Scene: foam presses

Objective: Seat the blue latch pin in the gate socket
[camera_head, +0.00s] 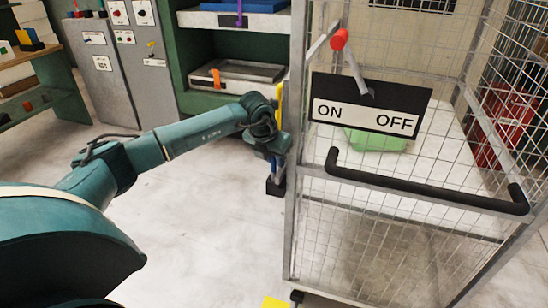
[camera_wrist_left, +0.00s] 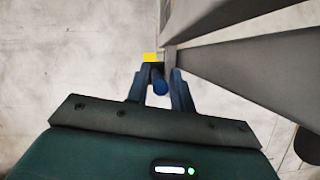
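The blue latch pin (camera_wrist_left: 160,85) sits between the fingers of my left gripper (camera_wrist_left: 163,78) in the left wrist view, and the fingers look closed on it. In the head view my left gripper (camera_head: 276,150) is beside the cage's corner post, pointing down. A bit of blue (camera_head: 275,166) shows below it, just above the dark gate socket (camera_head: 275,186) low on the post. The arm and fingers partly cover the pin there, and I cannot tell whether its lower end is inside the socket. My right gripper is not in view.
The wire mesh cage gate (camera_head: 400,240) with a black handle (camera_head: 425,186) stands close on the right. A red-knobbed lever (camera_head: 339,40) is above its ON/OFF plate (camera_head: 366,116). Green shelving (camera_head: 210,100) is behind. The floor (camera_head: 200,230) left of the cage is clear.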

